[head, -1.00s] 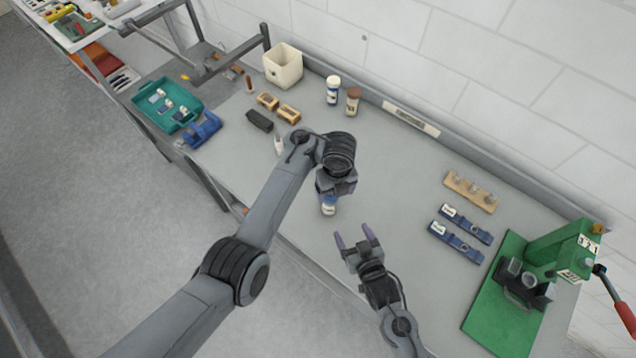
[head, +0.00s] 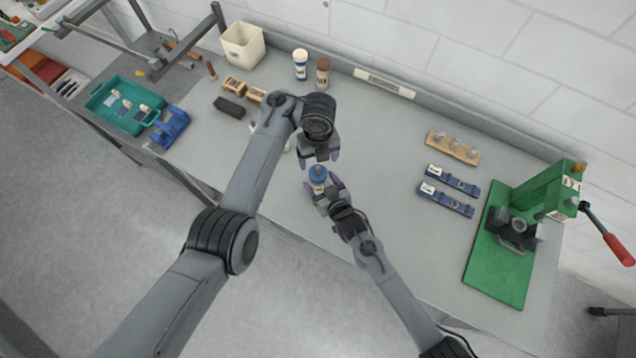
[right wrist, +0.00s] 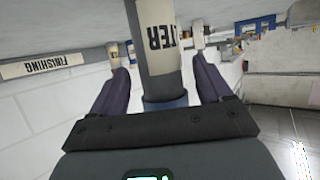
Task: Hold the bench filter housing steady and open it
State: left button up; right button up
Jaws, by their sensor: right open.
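Part of the housing's lower body is hidden by the right gripper.
A white bottle (head: 301,64) and a brown-capped bottle (head: 323,72) stand by the wall. Blue strips (head: 446,199) and a wooden block (head: 453,147) lie right of centre. A green press (head: 545,205) stands at the right. The bench between is clear.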

jog(key=shift+x, duration=1.15)
grip_shut()
